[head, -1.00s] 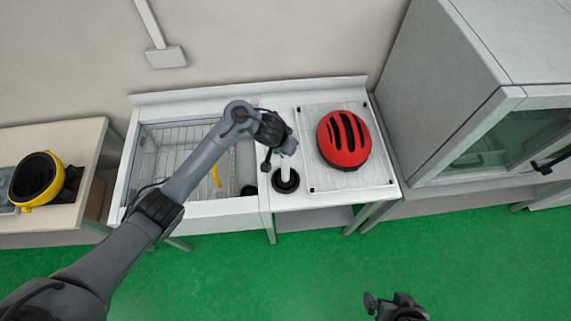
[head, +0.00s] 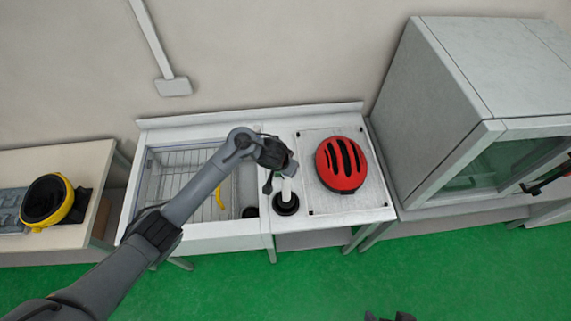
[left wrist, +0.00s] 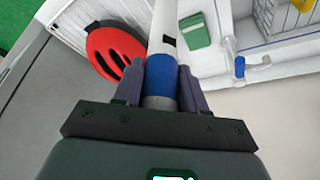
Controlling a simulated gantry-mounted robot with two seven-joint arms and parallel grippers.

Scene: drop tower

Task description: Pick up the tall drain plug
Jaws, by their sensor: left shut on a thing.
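The tall drain plug (head: 286,187) is a white upright tube at a round black ring (head: 287,205) in the counter. Whether it still touches the ring I cannot tell. My left gripper (head: 287,173) is at its top. In the left wrist view the gripper (left wrist: 160,75) is shut on the plug (left wrist: 164,30), around its blue band. The plug's lower end is out of that view. Only the top of my right gripper (head: 390,318) shows at the bottom edge of the head view; its jaws are cut off.
A red helmet (head: 330,178) lies on the ribbed board right of the plug. A sink basin with a wire rack (head: 175,172) and a yellow curved thing (head: 220,197) is to the left. A grey glass-fronted cabinet (head: 430,120) stands at the right.

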